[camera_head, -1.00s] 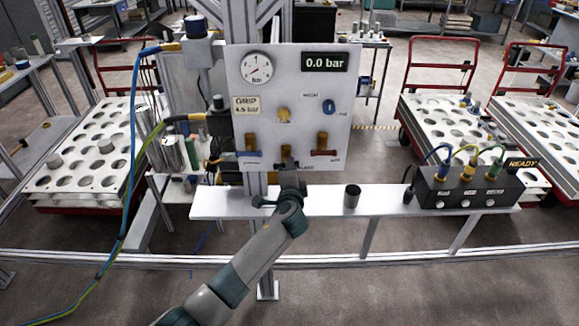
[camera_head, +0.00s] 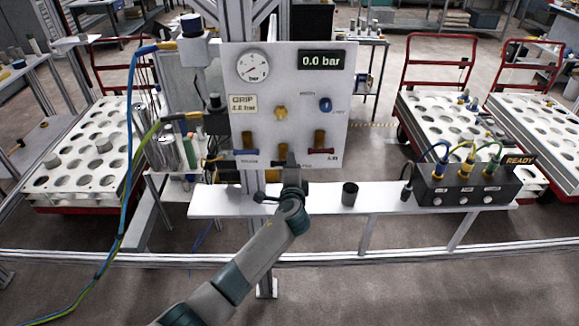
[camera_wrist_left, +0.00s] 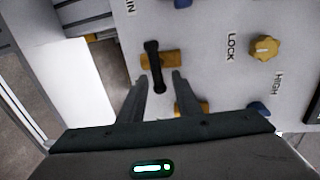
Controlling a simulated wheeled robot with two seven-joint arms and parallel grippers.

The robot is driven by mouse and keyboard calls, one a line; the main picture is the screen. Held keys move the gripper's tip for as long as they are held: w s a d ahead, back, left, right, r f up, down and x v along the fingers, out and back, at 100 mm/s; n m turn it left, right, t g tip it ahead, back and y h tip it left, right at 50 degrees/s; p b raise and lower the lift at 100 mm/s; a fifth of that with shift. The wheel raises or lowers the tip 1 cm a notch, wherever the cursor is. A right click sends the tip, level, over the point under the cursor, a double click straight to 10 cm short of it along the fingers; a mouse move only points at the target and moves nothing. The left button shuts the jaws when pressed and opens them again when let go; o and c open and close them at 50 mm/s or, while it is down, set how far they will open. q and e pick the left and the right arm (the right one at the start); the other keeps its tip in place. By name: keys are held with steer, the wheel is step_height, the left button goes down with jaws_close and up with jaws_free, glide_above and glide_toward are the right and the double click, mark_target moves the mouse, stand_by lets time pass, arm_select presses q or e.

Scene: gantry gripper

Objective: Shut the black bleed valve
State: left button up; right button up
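The black bleed valve's lever (camera_wrist_left: 155,68) shows in the left wrist view, set crosswise over its brass body (camera_wrist_left: 174,59). My left gripper (camera_wrist_left: 157,78) has its two fingers apart, one on each side of the lever's lower end. I cannot tell whether either finger touches it. In the head view the left gripper (camera_head: 291,174) is at the lower middle of the white panel (camera_head: 300,92) and largely hides the black lever. The display (camera_head: 321,60) reads 0.0 bar. My right gripper is not in view.
A blue lever (camera_head: 246,152) and a red lever (camera_head: 321,151) sit close on either side. A yellow knob (camera_head: 280,113) and a blue knob (camera_head: 325,104) are above. A dark cup (camera_head: 349,194) and a black connector box (camera_head: 468,187) stand on the white shelf (camera_head: 225,203).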

arm_select(q)
steer(key=shift+s+a+f, duration=0.1)
steer(key=shift+a, duration=0.1)
steer(key=s+r+b, duration=0.1)
steer(key=s+b, duration=0.1)
steer(key=s, duration=0.6)
steer(key=s+r+b, duration=0.2)
steer(key=s+b, duration=0.1)
steer(key=s, duration=0.6)
steer(key=shift+d+r, duration=0.15)
steer(key=shift+r, duration=0.1)
